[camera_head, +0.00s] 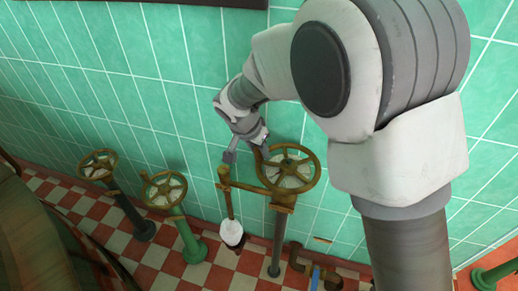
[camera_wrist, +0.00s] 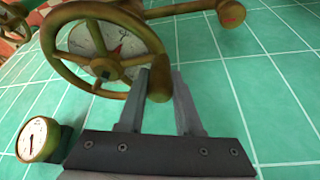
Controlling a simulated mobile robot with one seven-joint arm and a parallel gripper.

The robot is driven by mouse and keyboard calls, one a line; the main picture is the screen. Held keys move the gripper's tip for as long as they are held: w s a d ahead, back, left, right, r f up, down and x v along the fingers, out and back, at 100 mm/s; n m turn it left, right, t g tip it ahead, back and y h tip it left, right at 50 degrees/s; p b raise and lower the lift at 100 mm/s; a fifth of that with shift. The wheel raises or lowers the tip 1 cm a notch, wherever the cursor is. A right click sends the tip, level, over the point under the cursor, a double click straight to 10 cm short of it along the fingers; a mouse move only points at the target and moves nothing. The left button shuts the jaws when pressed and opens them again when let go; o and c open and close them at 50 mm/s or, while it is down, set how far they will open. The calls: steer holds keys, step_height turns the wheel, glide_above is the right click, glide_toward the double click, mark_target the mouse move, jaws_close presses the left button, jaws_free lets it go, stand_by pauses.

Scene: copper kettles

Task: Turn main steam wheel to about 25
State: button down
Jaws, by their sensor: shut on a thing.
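A brass handwheel (camera_head: 313,168) with a pale dial (camera_head: 290,176) behind its spokes stands on a pipe by the tiled wall, in the middle of the head view. In the wrist view the same wheel (camera_wrist: 60,65) is at upper left, and a red pointer (camera_wrist: 116,48) shows on its dial (camera_wrist: 84,40). The dial's numbers are too small to read. My gripper (camera_wrist: 160,82) is shut on the wheel's brown handle (camera_wrist: 159,88), which sticks out from the rim between the fingers. In the head view my gripper (camera_head: 249,153) is at the wheel's left side.
Two smaller handwheels, one on a green pipe (camera_head: 187,238) and one on a dark pipe (camera_head: 130,215), stand to the left. A round gauge (camera_wrist: 38,139) sits below the wheel in the wrist view. The green tiled wall (camera_head: 150,100) is close behind. A large dark rounded body (camera_head: 35,235) fills the lower left.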

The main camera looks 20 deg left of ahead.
steer(key=shift+s+f+b, duration=0.1)
steer(key=shift+f+b, duration=0.05)
steer(key=shift+b, duration=0.4)
steer(key=shift+s+b, duration=0.15)
steer(key=shift+b, duration=0.2)
steer(key=shift+s, duration=0.15)
steer(key=c, duration=0.6)
jaws_free()
steer(key=shift+d, duration=0.1)
steer(key=shift+r, duration=0.2)
steer(key=p+v, duration=0.1)
steer(key=v, duration=1.6)
